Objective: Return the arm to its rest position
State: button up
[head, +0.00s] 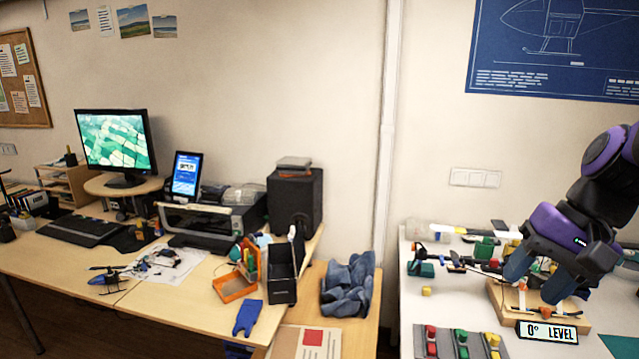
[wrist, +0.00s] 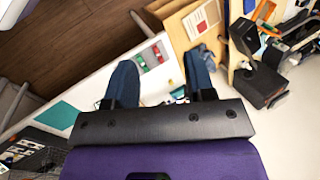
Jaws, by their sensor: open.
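My purple and black arm comes in from the right in the head view. My gripper (head: 538,283) points down over the white table, its two blue fingers spread apart. The fingers hide part of the board. In the wrist view my gripper (wrist: 160,88) is open, with nothing seen between the fingers.
A grey tray of red, green and yellow blocks (head: 460,343) lies left of the sign. Cables and small parts (head: 455,262) lie behind. A teal mat (head: 621,345) is at right. A wooden desk with a monitor (head: 116,140) stands at left. The air above the tables is clear.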

jog(key=s+d+r+n+t+h, duration=0.1)
jog(key=s+r+n+t+h, duration=0.3)
jog(key=s+r, duration=0.2)
jog(key=shift+s+r+n+t, duration=0.3)
jog(key=shift+r+n, duration=0.1)
jog(key=shift+r, duration=0.4)
dwell(0.3)
